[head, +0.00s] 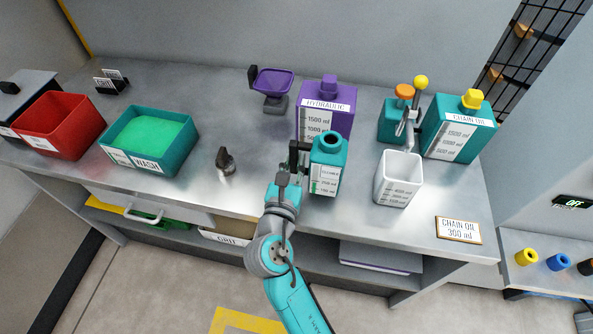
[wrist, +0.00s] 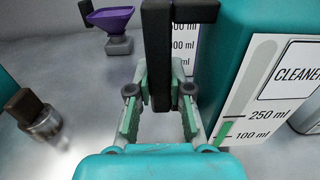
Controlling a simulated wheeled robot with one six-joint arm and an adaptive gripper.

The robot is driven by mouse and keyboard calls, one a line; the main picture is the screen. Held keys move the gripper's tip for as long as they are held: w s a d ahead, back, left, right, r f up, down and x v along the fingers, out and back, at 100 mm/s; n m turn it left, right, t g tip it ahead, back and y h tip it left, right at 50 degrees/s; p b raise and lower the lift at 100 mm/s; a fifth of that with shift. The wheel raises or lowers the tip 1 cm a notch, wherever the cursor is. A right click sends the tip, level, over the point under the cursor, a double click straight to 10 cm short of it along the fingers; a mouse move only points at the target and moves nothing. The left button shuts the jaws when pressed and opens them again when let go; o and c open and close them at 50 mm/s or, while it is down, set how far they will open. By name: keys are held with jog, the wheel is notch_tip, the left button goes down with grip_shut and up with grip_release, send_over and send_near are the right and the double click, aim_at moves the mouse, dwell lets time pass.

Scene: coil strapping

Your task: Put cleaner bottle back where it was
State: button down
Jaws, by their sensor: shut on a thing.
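The teal cleaner bottle (head: 327,165) is upright near the front middle of the bench, with an open, uncapped mouth. In the wrist view the bottle (wrist: 225,85) fills the right side, with its CLEANER label and a green level mark near 100 ml. My gripper (head: 290,174) is at the bottle's left side, shut on its dark handle. In the wrist view the handle stands between the fingers of my gripper (wrist: 159,97). I cannot tell whether the bottle's base touches the bench.
The purple hydraulic jug (head: 338,97) stands close behind the bottle. A white measuring jug (head: 398,180) is to the right, before the chain oil jug (head: 460,125). A small dark-topped metal item (head: 226,163) and the teal wash tub (head: 183,157) are left. Bare bench lies between them.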

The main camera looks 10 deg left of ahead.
aim_at(294, 172)
jog(key=shift+f, duration=1.9)
jog(key=shift+f, duration=0.15)
jog(key=c, duration=1.1)
grip_release()
jog(key=shift+s, duration=0.1)
jog(key=s, duration=1.2)
jog(key=shift+a, duration=0.2)
